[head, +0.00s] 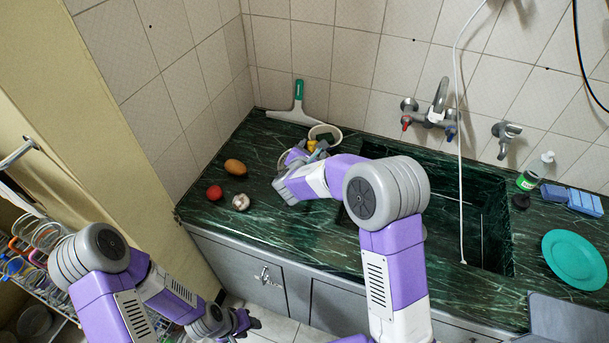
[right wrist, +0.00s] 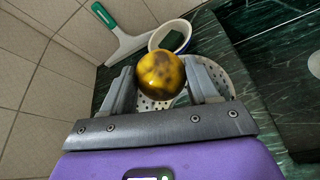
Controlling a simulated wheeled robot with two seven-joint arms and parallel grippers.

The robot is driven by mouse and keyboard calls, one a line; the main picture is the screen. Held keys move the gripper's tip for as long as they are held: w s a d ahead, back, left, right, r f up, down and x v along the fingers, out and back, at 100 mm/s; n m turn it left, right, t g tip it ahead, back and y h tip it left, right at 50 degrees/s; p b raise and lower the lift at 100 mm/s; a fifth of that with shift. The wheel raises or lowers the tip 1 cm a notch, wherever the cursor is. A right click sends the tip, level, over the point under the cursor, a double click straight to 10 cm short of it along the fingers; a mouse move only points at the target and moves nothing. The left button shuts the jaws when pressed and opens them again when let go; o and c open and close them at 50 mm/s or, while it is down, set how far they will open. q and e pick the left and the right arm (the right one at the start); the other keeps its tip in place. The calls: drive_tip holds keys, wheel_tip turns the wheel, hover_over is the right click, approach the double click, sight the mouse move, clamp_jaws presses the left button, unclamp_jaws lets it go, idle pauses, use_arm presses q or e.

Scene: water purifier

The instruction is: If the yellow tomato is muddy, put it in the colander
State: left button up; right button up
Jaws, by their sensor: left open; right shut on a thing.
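The yellow tomato (right wrist: 160,75) has dark brown patches on its skin. My right gripper (right wrist: 165,84) is shut on it, with one finger on each side. In the head view the tomato (head: 311,145) is a small yellow spot at my right gripper (head: 306,150), over the back left of the counter. A white perforated colander (right wrist: 232,82) shows below and behind the tomato in the right wrist view; my gripper hides much of it. The tomato appears held above the colander; the exact gap cannot be told. My left gripper (head: 246,322) is open and empty, low in front of the cabinets.
A white bowl (right wrist: 155,43) with a dark green block inside stands just beyond the colander. A squeegee (head: 297,105) leans at the wall. A brown egg-shaped item (head: 235,167), a red ball-like item (head: 214,193) and a garlic bulb (head: 241,202) lie left. The sink (head: 480,215) is right.

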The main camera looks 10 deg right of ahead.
wheel_tip(320, 180, down, 5)
drive_tip(key=b, duration=0.2)
drive_tip(key=shift+b, duration=0.3)
drive_tip(key=o, duration=1.2)
drive_tip(key=v, duration=0.7)
drive_tip(key=shift+s+a+r+p, duration=0.1)
drive_tip(key=shift+s+a+p, duration=0.05)
drive_tip(key=shift+s+p, duration=0.15)
